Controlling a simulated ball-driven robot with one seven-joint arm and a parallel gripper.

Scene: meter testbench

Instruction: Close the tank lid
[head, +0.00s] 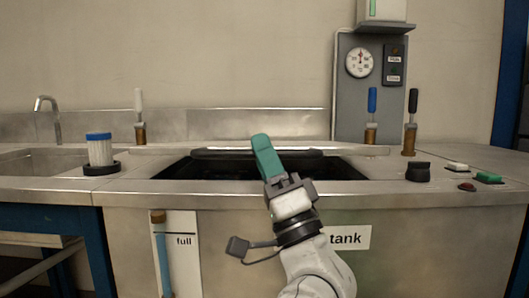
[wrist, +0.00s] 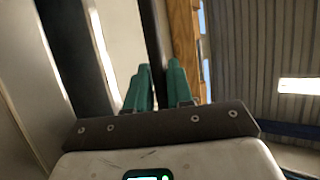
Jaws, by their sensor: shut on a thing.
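The tank (head: 346,238) is a steel bench unit with a dark rectangular opening (head: 175,170) in its top. The metal tank lid (head: 355,151) shows nearly edge-on as a thin band across the opening, with a darker bar along its front. It stands off the opening's front edge, leaving a dark gap; its exact tilt is hard to tell. My gripper (head: 266,150) has green fingers and is shut on the lid's edge or bar, partly hiding it. In the wrist view the fingers (wrist: 158,75) stand close together with a dark strip between them.
A white filter with a blue cap (head: 99,149) stands left of the opening. Right of it are a black knob (head: 418,171), a red button (head: 467,187) and a green switch (head: 488,178). Blue-handled (head: 372,101) and black-handled (head: 412,102) valves stand behind, near the gauge panel (head: 359,63).

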